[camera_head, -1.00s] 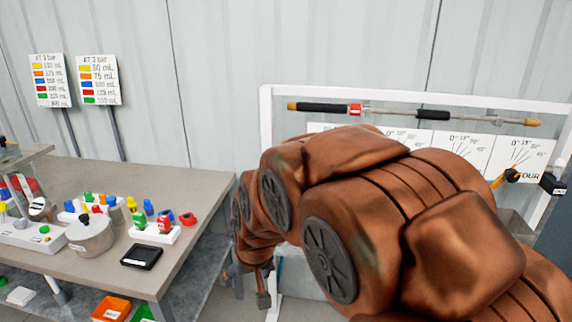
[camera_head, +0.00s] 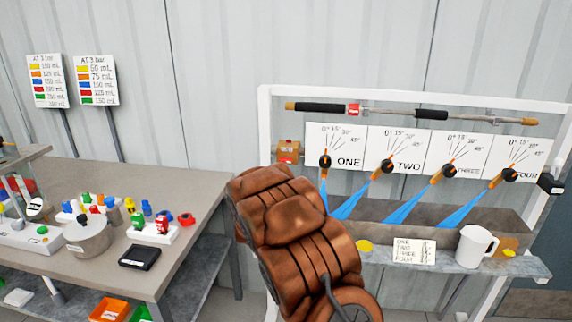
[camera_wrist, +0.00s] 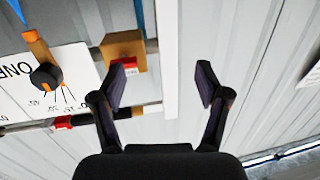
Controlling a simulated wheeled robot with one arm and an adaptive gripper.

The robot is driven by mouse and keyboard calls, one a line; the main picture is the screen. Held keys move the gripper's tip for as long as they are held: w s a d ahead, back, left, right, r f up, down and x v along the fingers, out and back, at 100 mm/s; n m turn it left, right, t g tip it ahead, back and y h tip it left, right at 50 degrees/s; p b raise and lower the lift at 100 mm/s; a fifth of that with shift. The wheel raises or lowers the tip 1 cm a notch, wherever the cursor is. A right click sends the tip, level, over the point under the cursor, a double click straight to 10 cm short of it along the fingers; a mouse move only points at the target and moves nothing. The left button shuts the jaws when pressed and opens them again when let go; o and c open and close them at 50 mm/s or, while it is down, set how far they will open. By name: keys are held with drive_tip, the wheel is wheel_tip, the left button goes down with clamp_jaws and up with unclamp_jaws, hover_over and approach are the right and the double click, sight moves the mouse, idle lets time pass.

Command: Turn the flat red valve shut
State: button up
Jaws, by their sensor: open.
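A brass-coloured block (camera_head: 289,151) with a red part on its face sits on the rack frame, left of the panel marked ONE. I cannot tell for certain which is the flat red valve. My gripper (camera_wrist: 164,66) is open and empty; the arm hides it in the head view.
Several nozzles with blue sprays (camera_head: 396,207) point into a grey trough beside my arm. A white jug (camera_head: 475,246) stands on the rack shelf (camera_head: 532,268). A grey table (camera_head: 192,186) with coloured parts is on the left. The white frame post (camera_head: 265,130) is close to the block.

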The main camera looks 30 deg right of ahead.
sight(286, 160)
drive_tip(key=shift+w+d+r+m+t+h+p, duration=0.35)
drive_tip(key=shift+w+d+h, duration=0.5)
drive_tip(key=shift+d, duration=0.85)
drive_tip(key=shift+w+d+r+m+t+h+p, duration=0.1)
drive_tip(key=shift+w+d+r+t+h+p, duration=0.4)
drive_tip(key=shift+d+h, duration=0.9)
drive_tip(key=shift+w+d+r+m+t+h+p, duration=0.3)
drive_tip(key=shift+w+d+r+h, duration=0.45)
drive_tip(key=shift+d, duration=1.3)
drive_tip(key=shift+w+f, duration=0.15)
drive_tip(key=shift+f, duration=0.1)
drive_tip(key=shift+y, duration=0.3)
drive_tip(key=c, duration=1.2)
